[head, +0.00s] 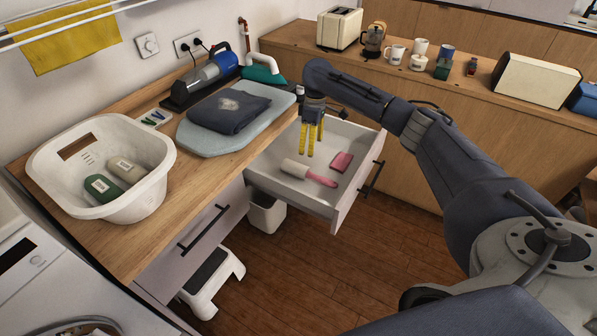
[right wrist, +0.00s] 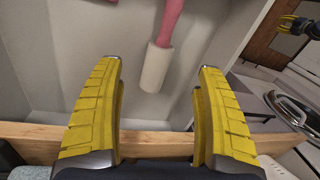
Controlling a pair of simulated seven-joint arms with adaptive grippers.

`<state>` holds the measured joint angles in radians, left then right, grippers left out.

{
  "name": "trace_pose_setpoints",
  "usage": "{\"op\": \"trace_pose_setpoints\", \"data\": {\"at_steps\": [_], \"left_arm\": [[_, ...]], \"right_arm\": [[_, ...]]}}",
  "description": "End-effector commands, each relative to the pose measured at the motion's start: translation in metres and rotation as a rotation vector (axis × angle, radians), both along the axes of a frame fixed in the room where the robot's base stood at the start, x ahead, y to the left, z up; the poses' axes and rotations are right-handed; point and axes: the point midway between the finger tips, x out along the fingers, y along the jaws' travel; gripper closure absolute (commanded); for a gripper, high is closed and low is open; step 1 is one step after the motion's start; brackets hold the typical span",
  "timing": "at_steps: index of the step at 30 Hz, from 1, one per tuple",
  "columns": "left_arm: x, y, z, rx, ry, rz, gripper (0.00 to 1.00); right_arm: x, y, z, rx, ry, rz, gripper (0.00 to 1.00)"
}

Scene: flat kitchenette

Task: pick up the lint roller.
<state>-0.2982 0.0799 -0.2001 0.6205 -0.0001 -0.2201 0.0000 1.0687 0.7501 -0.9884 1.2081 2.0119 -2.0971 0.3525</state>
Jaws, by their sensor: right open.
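The lint roller (head: 295,169) lies in the open drawer, with a white roll toward the left and a pink handle toward the right. My right gripper (head: 311,149) is open and empty, pointing down above the drawer, close to the roller. In the right wrist view the white roll (right wrist: 156,68) shows beyond and between the yellow fingers, apart from them, with the pink handle running out of the top edge. What looks like my left gripper (right wrist: 294,25) shows small at the upper right of that view; its jaws are too small to tell.
The drawer (head: 348,193) also holds a small pink item (head: 342,161); its walls stand around the roller. The counter carries a white basket (head: 75,200), a folded dark cloth (head: 229,109) on a pale blue board and a handheld vacuum (head: 205,75). A bin (head: 266,212) stands below the drawer.

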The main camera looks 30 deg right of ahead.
Motion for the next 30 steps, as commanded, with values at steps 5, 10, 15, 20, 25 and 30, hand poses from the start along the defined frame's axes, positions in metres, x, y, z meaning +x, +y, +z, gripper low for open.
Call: {"op": "trace_pose_setpoints", "data": {"at_steps": [5,10,15,20,25,30], "left_arm": [[0.001,0.000,0.000,0.000,-0.001,0.000,0.68],[0.001,0.000,0.000,0.000,-0.001,0.000,0.68],[0.000,0.000,0.000,0.000,0.000,0.000,0.68],[-0.001,0.000,0.000,0.000,0.000,0.000,0.68],[-0.002,0.000,0.000,0.000,0.002,0.000,0.68],[-0.002,0.000,0.000,0.000,0.002,0.000,0.68]], "right_arm": [[-0.004,0.005,-0.034,0.002,0.001,0.000,0.27],[-0.006,0.008,-0.058,0.002,0.000,0.001,0.27],[-0.007,0.009,-0.071,0.002,-0.001,0.000,0.27],[-0.007,0.009,-0.076,0.001,-0.002,0.001,0.27],[-0.010,0.011,-0.092,0.002,0.001,0.000,0.27],[-0.013,0.014,-0.112,0.003,0.000,0.000,0.27]]}}
